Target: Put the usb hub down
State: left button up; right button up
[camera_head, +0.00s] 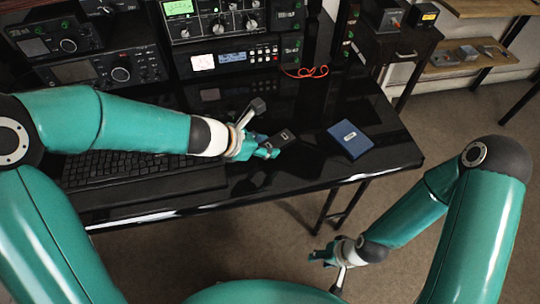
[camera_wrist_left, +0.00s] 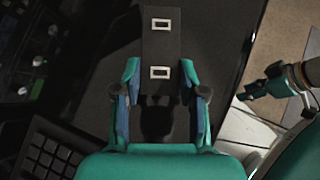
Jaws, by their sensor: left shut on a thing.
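The usb hub (camera_head: 283,138) is a small black block held at the fingertips of my left gripper (camera_head: 268,147), over the black desk (camera_head: 250,178). In the left wrist view the hub (camera_wrist_left: 160,45) reaches forward from between the two teal fingers of my left gripper (camera_wrist_left: 160,95), with two metal-rimmed ports facing the camera. I cannot tell whether the hub touches the desk top. My right gripper (camera_head: 325,256) hangs in front of the desk, over the floor, away from the hub. Its fingers are too small to tell open from shut.
A blue box (camera_head: 350,139) lies right of the hub near the desk's right end. A black keyboard (camera_head: 110,168) lies at left under my left arm. Radio units (camera_head: 230,60) with knobs stand along the back, with a red cable (camera_head: 305,72). Bare desk lies between hub and front edge.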

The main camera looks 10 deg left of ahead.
pick_arm(q)
jog(key=shift+f+b, duration=0.7)
jog(key=shift+f, duration=0.7)
pick_arm(e)
jog(key=shift+f, duration=1.15)
pick_arm(q)
jog(key=shift+f, duration=0.15)
jog(key=o, duration=1.1)
pick_arm(e)
jog(key=shift+f, duration=0.1)
pick_arm(q)
jog(key=shift+o, duration=0.2)
